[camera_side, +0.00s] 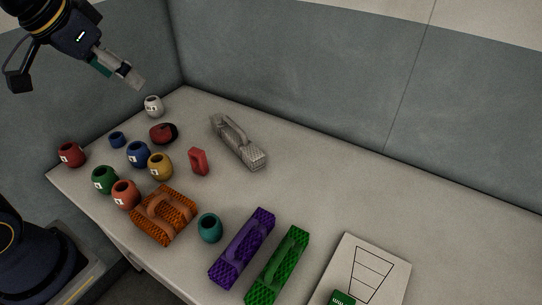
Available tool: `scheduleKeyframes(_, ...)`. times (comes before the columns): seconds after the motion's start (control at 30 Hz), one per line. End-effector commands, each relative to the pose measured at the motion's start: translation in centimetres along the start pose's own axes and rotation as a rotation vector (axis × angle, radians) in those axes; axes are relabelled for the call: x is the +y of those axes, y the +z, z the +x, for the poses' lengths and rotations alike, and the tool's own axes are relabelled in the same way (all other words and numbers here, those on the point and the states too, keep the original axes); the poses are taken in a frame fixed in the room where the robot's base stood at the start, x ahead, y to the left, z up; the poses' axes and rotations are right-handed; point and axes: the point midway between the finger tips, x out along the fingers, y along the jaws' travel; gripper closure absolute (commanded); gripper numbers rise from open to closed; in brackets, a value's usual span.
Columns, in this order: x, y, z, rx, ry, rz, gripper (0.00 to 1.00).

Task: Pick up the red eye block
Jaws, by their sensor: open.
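The red eye block (199,161) is a small upright red block with what looks like a slot or hole in it. It stands on the pale table, right of the yellow pot and left of the grey mesh block. My gripper (77,80) is at the upper left, raised above the far left end of the table. Its fingers are spread wide with nothing visible between them. It is well apart from the red eye block, up and to the left of it.
Several numbered pots, including a yellow one (160,166), crowd the table's left end. A grey mesh block (238,142) lies right of the red block. Orange (164,215), purple (242,249) and green (278,266) mesh blocks lie in front.

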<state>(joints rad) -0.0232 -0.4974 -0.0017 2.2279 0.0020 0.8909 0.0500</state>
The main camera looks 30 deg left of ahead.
Motion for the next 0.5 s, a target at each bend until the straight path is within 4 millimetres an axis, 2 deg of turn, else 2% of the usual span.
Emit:
scheduleKeyframes(0.03, -0.5, -1.9, 1.4, -0.033, -0.004, -0.003, 0.19)
scheduleKeyframes(0.1, -1.2, -4.3, 3.5, -0.075, -0.009, -0.007, 0.19)
scheduleKeyframes(0.17, -1.8, -6.1, 5.9, -0.116, -0.012, -0.012, 0.19)
scheduleKeyframes(0.23, -2.7, -7.6, 9.2, -0.170, -0.015, -0.022, 0.19)
scheduleKeyframes(0.37, -4.5, -8.8, 16.1, -0.277, -0.015, -0.044, 0.19)
scheduleKeyframes(0.4, -5.0, -8.7, 18.2, -0.309, -0.014, -0.051, 0.19)
scheduleKeyframes(0.5, -6.0, -7.5, 22.9, -0.389, -0.010, -0.072, 0.19)
